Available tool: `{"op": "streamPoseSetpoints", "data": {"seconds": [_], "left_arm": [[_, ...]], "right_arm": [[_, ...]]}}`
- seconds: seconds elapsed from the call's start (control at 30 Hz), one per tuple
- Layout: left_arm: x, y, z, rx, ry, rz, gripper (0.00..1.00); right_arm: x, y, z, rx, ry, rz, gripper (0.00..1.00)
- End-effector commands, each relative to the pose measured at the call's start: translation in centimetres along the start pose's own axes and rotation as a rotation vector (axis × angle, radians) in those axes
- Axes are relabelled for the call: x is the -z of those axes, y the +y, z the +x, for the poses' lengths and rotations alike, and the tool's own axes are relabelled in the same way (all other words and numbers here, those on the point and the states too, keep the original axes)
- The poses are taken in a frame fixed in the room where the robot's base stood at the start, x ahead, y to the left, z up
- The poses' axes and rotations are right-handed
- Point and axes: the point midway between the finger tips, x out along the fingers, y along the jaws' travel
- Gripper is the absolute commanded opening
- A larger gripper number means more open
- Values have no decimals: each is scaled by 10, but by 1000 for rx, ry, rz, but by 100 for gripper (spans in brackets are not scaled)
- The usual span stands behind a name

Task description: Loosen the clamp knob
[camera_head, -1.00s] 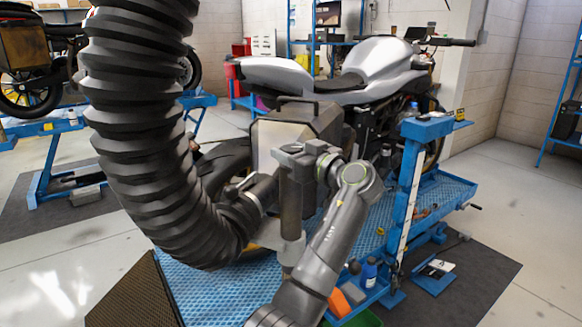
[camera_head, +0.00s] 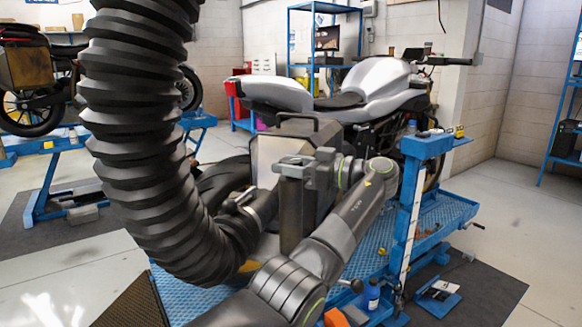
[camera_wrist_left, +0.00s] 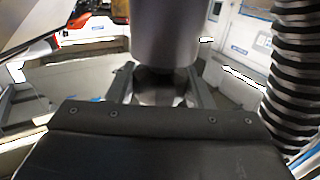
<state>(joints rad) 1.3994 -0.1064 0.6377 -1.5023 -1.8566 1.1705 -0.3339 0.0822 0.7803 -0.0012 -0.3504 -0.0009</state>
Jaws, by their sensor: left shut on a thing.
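My left gripper (camera_head: 291,195) is beside the end of the thick black ribbed hose (camera_head: 140,130) in the head view. Its fingertips are hidden there. In the left wrist view, the two fingers (camera_wrist_left: 162,92) are closed on a dark knob (camera_wrist_left: 160,76) just below a smooth grey cylinder (camera_wrist_left: 165,32). I take the dark piece as the clamp knob; its shape is partly hidden by the gripper body and cylinder. The ribbed hose also shows at the right of the wrist view (camera_wrist_left: 290,85). My right gripper is not in view.
A silver motorcycle (camera_head: 375,70) stands on a blue lift (camera_head: 440,215) behind my arm. A blue post (camera_head: 410,205) rises to the right. A blue bottle (camera_head: 371,295) and an orange block (camera_head: 336,317) lie low near my forearm. Open floor shows at the right.

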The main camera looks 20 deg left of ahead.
Motion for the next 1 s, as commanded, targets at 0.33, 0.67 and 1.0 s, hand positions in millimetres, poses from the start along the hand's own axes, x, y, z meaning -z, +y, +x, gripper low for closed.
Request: {"op": "streamPoseSetpoints", "data": {"seconds": [0.33,0.67,1.0], "left_arm": [[-3,0,0,30,-5,6,24],[-4,0,0,30,-6,6,24],[-2,0,0,28,-3,3,67]], "right_arm": [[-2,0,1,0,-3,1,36],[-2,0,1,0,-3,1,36],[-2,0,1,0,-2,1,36]]}}
